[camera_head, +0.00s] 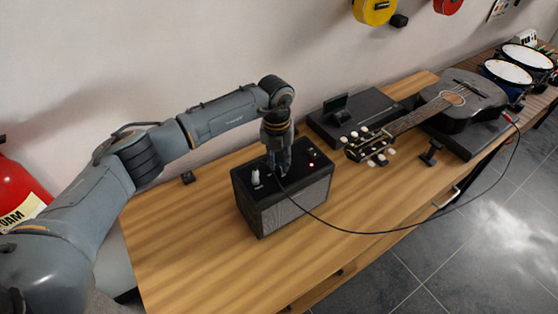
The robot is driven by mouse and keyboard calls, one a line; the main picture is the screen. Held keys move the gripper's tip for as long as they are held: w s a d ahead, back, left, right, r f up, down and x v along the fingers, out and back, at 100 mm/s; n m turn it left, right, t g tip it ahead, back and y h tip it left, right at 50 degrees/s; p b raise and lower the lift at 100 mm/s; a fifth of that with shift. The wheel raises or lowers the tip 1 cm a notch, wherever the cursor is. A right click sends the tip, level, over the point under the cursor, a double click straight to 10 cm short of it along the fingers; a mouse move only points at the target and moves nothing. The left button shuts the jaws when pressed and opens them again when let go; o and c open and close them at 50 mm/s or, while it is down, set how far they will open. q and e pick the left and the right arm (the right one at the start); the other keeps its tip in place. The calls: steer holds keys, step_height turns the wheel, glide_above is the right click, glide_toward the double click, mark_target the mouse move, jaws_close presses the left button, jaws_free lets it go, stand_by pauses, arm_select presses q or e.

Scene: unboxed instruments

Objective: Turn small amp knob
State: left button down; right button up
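The small amp (283,196) is a black box with a grey front grille, standing upright on the wooden table. Its dark top carries a pale plug or knob (255,178) at the left and small controls (311,157) with a red light at the right. My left gripper (280,172) points straight down at the middle of the amp's top. Its fingertips look close together at or just above the panel. Whatever lies directly beneath them is hidden, and I cannot tell whether they touch a knob. My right gripper is not in view.
A black guitar (468,100) lies at the right of the table, its headstock toward the amp. A black case (352,118) is behind. A dark cable (400,230) arcs from amp to guitar. Drums (507,72) stand far right.

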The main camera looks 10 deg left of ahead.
arm_select(q)
steer(key=shift+f+b, duration=0.1)
steer(key=shift+b, duration=0.2)
steer(key=shift+f+m+b, duration=0.1)
steer(key=shift+m+b, duration=0.5)
steer(key=shift+b, duration=0.1)
steer(key=m+b, duration=0.6)
steer(key=b, duration=0.1)
steer(key=shift+m, duration=0.4)
steer(key=m+b, duration=0.3)
steer(key=m, duration=0.1)
steer(key=shift+d+m+b, duration=0.1)
steer(key=shift+m+b, duration=0.2)
steer(key=shift+b, duration=0.1)
steer(key=m+b, duration=0.1)
steer(key=m, duration=0.2)
steer(key=shift+r+m+b, duration=0.2)
steer(key=shift+m+b, duration=0.35)
steer(key=shift+m, duration=0.45)
steer(key=c, duration=1.2)
jaws_free()
